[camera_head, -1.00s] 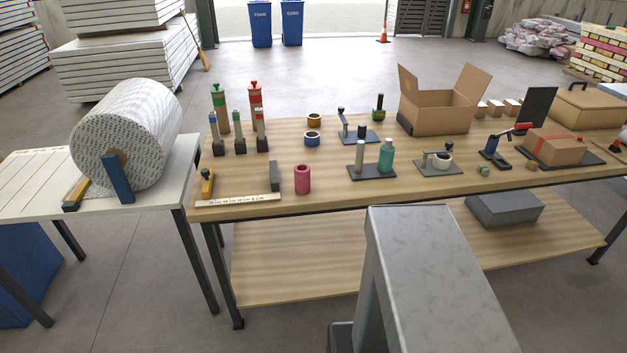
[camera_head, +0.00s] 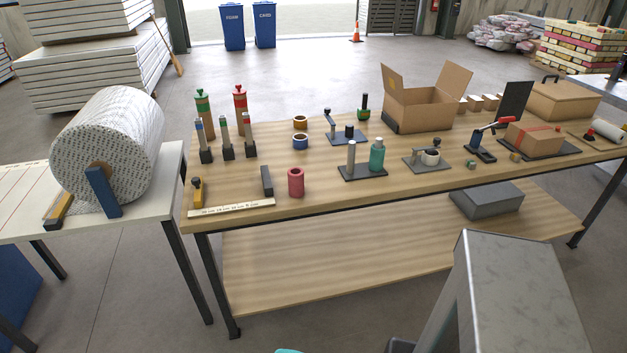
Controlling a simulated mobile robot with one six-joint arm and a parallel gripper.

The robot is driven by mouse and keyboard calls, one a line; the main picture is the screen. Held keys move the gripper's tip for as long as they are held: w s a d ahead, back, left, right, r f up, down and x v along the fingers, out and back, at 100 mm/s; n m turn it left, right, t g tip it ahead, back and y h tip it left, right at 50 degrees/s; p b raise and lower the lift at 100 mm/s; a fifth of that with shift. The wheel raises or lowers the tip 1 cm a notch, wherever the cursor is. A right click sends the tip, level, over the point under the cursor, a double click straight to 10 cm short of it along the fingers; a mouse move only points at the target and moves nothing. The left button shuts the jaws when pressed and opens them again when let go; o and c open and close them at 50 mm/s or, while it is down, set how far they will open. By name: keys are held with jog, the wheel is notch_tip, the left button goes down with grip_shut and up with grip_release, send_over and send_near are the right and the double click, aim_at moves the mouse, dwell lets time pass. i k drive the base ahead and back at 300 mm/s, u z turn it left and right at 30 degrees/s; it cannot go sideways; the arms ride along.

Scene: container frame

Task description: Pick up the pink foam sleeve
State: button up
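The pink foam sleeve (camera_head: 296,182) is a short hollow cylinder. It stands upright near the front edge of the wooden table (camera_head: 330,200), left of the middle. A dark grey block (camera_head: 267,180) stands just to its left, with a small gap. Nothing touches or covers the sleeve. My gripper is not in view. A grey part of my own body fills the lower right of the picture, well to the right of the sleeve.
A ruler (camera_head: 231,208) lies left of the sleeve along the front edge. Blue and orange tape rolls (camera_head: 300,141) lie behind. An open cardboard box (camera_head: 418,108) is farther back. The tabletop in front of the sleeve is clear.

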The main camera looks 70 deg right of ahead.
aim_at(296, 182)
jog(key=z, duration=0.9)
jog(key=i, duration=0.55)
jog(key=u, duration=0.05)
jog(key=k, duration=0.6)
jog(key=u, duration=0.05)
